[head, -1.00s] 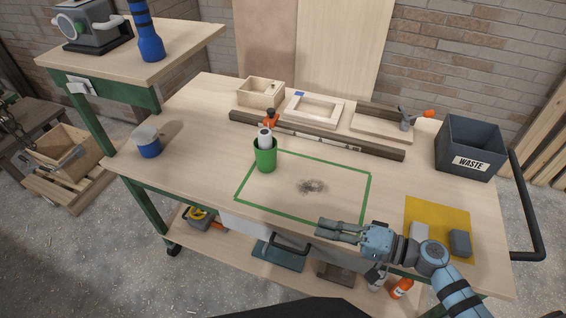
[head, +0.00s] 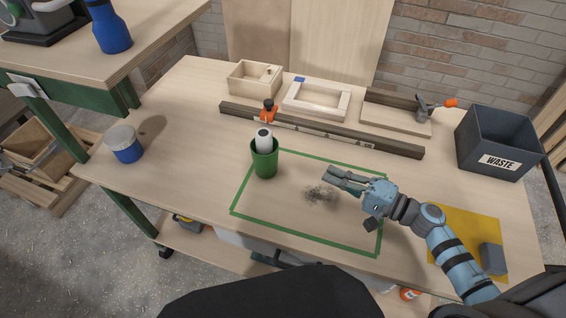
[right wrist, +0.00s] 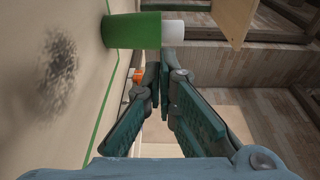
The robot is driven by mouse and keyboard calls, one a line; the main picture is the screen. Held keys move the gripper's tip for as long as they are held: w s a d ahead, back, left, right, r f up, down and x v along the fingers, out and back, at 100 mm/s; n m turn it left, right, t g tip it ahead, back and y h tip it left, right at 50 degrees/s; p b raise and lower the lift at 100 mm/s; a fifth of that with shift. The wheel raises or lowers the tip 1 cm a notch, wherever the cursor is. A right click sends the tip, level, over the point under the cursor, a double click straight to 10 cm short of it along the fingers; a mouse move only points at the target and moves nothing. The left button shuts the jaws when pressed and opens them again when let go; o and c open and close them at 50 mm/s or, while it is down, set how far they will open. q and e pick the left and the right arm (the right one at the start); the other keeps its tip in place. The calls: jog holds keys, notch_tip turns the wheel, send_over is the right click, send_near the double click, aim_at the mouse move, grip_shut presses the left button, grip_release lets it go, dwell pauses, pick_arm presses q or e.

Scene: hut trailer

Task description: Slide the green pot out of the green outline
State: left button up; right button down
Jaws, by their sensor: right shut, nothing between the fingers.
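The green pot (head: 264,160) stands upright at the back left corner of the green outline (head: 305,236), with a white bottle in it. Its base appears just inside the left line, and it hides part of that corner. My right gripper (head: 326,176) is over the right part of the outline, shut and empty, its fingers pointing left. It is apart from the pot. The right wrist view shows its fingers (right wrist: 160,85) converging, with the pot (right wrist: 132,30) and the white bottle (right wrist: 173,34) beyond. My left gripper is not in view.
A dark shavings patch (head: 319,194) lies inside the outline. A blue jar (head: 125,144) stands left, a waste bin (head: 497,143) right, near a yellow sheet (head: 464,226).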

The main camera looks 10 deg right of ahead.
aim_at(276, 163)
jog(key=f+b, duration=0.4)
jog(key=shift+s+d+f, duration=0.15)
jog(key=shift+s+f, duration=0.05)
jog(key=shift+f, duration=0.2)
jog(key=shift+f+b, duration=0.4)
jog(key=shift+b, duration=0.15)
jog(key=shift+w, duration=0.2)
jog(key=shift+w+a, duration=0.2)
jog(key=shift+a, duration=0.05)
jog(key=p+x, duration=0.2)
jog(key=x, duration=1.1)
jog(key=shift+w, duration=0.1)
